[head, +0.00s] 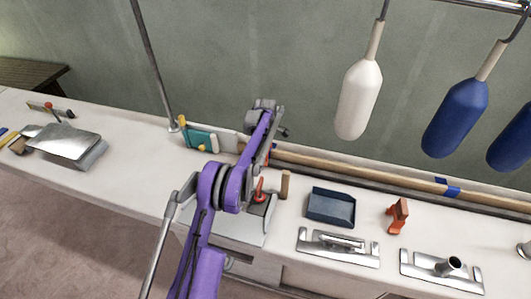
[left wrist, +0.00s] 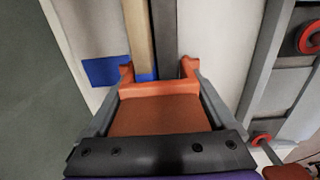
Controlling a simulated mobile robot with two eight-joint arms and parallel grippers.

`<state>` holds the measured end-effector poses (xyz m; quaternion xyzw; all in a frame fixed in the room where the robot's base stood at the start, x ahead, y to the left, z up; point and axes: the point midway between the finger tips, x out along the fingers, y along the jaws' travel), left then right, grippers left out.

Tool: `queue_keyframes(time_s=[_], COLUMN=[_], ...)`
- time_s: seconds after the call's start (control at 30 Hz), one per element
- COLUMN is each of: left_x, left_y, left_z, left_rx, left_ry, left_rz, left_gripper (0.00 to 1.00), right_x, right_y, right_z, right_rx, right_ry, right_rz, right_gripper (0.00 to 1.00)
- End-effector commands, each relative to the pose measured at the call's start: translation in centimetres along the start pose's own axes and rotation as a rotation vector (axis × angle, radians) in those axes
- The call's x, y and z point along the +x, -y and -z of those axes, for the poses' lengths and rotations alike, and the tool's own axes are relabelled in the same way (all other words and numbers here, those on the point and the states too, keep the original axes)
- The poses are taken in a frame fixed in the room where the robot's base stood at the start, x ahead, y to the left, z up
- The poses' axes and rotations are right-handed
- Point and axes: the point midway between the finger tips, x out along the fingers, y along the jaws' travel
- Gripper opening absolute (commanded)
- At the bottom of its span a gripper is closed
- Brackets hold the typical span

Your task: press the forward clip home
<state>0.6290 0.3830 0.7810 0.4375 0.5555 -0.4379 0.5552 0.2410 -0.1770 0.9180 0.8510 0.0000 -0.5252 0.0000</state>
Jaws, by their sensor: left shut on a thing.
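My left gripper (left wrist: 158,106) is shut on an orange clip (left wrist: 160,115), with a grey finger along each side of it. The clip's two prongs point away from my wrist. In the left wrist view they lie to either side of a wooden batten (left wrist: 139,35) and a dark strip (left wrist: 165,35); I cannot tell whether the clip is seated on them. Blue tape (left wrist: 104,72) shows beside the left prong. In the head view the batten (head: 330,164) runs along the back of the bench, and my purple left arm hides most of the held clip. A second orange clip (head: 398,214) stands on the bench.
A blue tray (head: 331,207) and metal plates (head: 338,247) lie right of my arm. A wooden peg (head: 285,184) and red-handled tool (head: 259,190) stand close beside it. White (head: 358,100) and blue fenders (head: 455,118) hang above. A thin pole (head: 153,65) rises at left.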

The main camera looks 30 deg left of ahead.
Motion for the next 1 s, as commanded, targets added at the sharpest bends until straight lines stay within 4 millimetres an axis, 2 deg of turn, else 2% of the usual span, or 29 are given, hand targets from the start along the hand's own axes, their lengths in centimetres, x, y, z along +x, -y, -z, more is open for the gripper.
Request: queue_keyframes(time_s=[1.0], left_x=[1.4], left_y=[0.0], left_z=[0.0], left_rx=[0.0], left_ry=[0.0], left_rz=[0.001], left_gripper=[0.04], right_x=[0.5], right_y=[0.0], right_z=[-0.5], right_rx=[0.0], right_ry=[0.004], right_rz=[0.0], right_gripper=[0.81])
